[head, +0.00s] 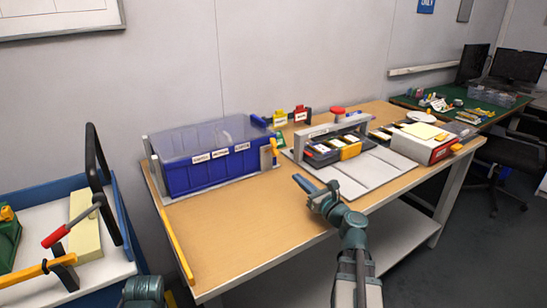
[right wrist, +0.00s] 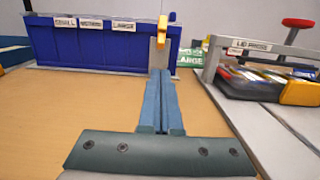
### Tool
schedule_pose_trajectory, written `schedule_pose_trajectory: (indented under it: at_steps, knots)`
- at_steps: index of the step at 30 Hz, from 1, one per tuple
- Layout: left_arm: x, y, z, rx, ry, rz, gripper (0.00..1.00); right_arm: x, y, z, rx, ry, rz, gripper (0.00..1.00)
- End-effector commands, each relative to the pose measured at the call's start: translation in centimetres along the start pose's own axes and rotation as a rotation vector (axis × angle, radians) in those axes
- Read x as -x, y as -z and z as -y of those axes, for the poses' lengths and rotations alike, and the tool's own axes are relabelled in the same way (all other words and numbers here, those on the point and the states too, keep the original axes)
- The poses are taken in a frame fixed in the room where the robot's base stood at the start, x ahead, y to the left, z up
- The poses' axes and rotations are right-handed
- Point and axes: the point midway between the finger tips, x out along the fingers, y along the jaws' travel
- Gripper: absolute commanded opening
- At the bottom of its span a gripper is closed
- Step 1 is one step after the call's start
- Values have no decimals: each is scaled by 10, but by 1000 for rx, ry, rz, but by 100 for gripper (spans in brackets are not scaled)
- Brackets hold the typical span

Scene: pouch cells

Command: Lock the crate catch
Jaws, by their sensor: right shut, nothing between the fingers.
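The blue crate (head: 205,176) stands at the back left of the wooden table, with a clear lid down over it. Its front bears labels; SMALL and LARGE can be read in the right wrist view (right wrist: 100,46). The catch is a yellow lever (head: 271,146) above a grey metal plate (head: 266,159) at the crate's right end. In the right wrist view the lever (right wrist: 163,27) stands roughly upright. My right gripper (head: 298,180) is shut and empty, in front of the catch. In the right wrist view its fingertips (right wrist: 159,73) point at the plate and partly cover its lower edge.
Right of the crate stands a grey-framed fixture (head: 340,128) with a red knob and dark cells, beside pale panels (head: 360,178). Small red and yellow tagged items (head: 300,114) are behind. A blue cart (head: 125,215) stands left. The table front before the crate is clear.

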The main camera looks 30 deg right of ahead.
Motion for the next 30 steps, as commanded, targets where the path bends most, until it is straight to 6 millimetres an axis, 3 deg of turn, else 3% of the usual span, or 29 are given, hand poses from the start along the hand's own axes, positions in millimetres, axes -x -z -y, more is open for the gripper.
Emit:
schedule_pose_trajectory:
  at_steps: [14, 30]
  knots:
    - [0, 0, 0, 0, 0, 0, 0, -3, 0, 1, -1, 1, 1, 0]
    - [8, -1, 1, 0, 0, 0, 0, -85, -1, 2, -1, 1, 1, 0]
